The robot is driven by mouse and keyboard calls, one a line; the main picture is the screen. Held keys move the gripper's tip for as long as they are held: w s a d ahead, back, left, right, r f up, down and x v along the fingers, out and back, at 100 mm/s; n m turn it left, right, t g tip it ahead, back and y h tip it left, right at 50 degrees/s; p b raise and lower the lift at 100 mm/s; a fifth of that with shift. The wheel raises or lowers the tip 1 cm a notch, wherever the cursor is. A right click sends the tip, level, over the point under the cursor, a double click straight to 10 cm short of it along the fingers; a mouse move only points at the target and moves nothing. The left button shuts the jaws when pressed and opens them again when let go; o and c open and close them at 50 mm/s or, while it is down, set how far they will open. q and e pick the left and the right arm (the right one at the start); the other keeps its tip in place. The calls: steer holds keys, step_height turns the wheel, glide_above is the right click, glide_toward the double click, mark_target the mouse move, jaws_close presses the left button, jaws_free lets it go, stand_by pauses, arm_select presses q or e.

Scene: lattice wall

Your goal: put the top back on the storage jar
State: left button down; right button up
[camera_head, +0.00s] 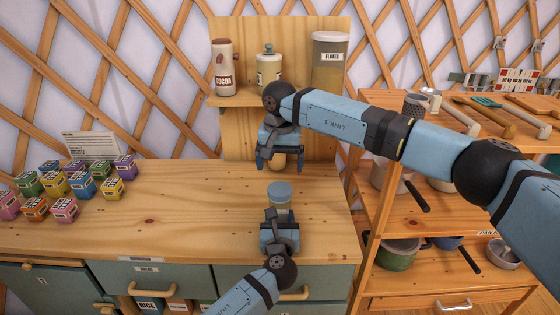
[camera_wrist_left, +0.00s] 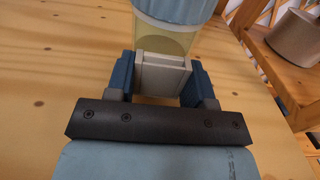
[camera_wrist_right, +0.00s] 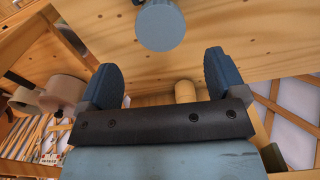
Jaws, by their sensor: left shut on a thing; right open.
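The storage jar is a small clear jar with pale yellow contents (camera_wrist_left: 165,38), upright on the counter near its front edge. The blue top (camera_head: 280,191) sits over its mouth; whether it is fully seated I cannot tell. It also shows from above in the right wrist view (camera_wrist_right: 160,25). My right gripper (camera_head: 280,166) is open and empty, fingers pointing down, behind the jar and apart from the top. The left gripper hides the jar's lower part in the head view.
Several coloured boxes (camera_head: 70,184) stand left. A rounded wooden item (camera_head: 279,162) is behind my right gripper. The counter's middle (camera_head: 190,205) is clear.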

mark_target(280, 189)
steer(key=shift+r+n, duration=0.15)
steer(key=shift+n, duration=0.35)
steer(key=shift+f, duration=4.05)
steer(key=shift+c, duration=0.2)
